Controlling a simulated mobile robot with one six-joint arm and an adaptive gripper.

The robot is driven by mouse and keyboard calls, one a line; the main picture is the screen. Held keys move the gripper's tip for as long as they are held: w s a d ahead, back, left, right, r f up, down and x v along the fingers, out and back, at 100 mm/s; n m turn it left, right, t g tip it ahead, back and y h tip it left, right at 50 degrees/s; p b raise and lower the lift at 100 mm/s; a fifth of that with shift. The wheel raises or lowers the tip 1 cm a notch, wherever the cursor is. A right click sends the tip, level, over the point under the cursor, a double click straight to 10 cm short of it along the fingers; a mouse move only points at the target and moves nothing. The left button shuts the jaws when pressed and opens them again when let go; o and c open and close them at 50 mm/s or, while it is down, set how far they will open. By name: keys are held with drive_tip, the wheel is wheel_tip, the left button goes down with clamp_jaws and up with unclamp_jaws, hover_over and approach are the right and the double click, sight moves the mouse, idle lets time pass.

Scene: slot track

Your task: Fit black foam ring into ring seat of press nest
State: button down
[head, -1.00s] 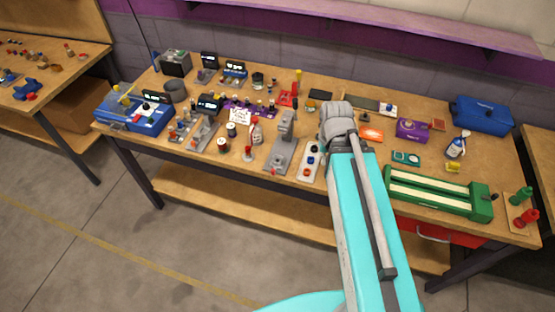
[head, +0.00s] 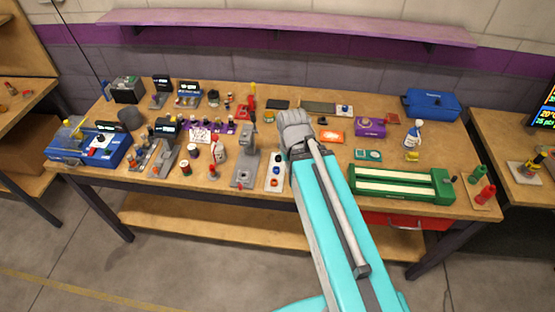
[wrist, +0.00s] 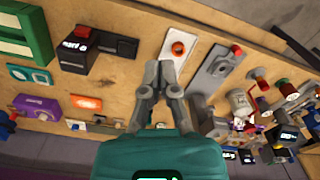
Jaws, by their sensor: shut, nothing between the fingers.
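My gripper (wrist: 159,72) is shut and empty in the wrist view, its fingertips together above the wooden bench. In the head view my wrist hides the fingers. A grey press-like fixture (head: 248,162) with a long flat base stands left of my wrist; it is probably the press nest. Its base also shows in the wrist view (wrist: 212,72), right of the fingertips. A pale plate (wrist: 167,60) with an orange-red ring-like part lies just beyond the fingertips. I cannot pick out the black foam ring for certain in either view.
A green long fixture (head: 400,184), purple box (head: 370,127), orange card (head: 331,137) and spray bottle (head: 413,135) stand right of my arm. Bottles, small parts and a blue machine (head: 88,145) crowd the left. A black device (wrist: 80,55) sits near the fingers' left.

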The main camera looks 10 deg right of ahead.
drive_tip(key=c, duration=1.1)
unclamp_jaws()
drive_tip(key=shift+w, duration=0.1)
drive_tip(key=shift+o, duration=1.1)
drive_tip(key=shift+w+f, duration=0.1)
drive_tip(key=shift+w, duration=0.25)
drive_tip(key=o, duration=0.5)
drive_tip(key=shift+n, duration=0.3)
drive_tip(key=w, duration=0.4)
drive_tip(key=w+f+b, duration=0.1)
drive_tip(key=w, duration=0.1)
drive_tip(key=shift+d, duration=0.1)
drive_tip(key=shift+o, duration=0.2)
drive_tip(key=w+f+n+b, duration=0.1)
drive_tip(key=w, duration=1.1)
drive_tip(key=shift+w+d+f+b, duration=0.15)
drive_tip(key=shift+w+f+b, duration=0.15)
drive_tip(key=shift+w+b, duration=0.1)
drive_tip(key=shift+f, duration=0.1)
drive_tip(key=b, duration=0.9)
hover_over(278, 159)
drive_tip(key=w, duration=0.1)
wheel_tip(278, 159, down, 8)
drive_tip(key=shift+d+f, duration=0.1)
drive_tip(key=shift+f, duration=0.15)
drive_tip(key=shift+f, duration=0.1)
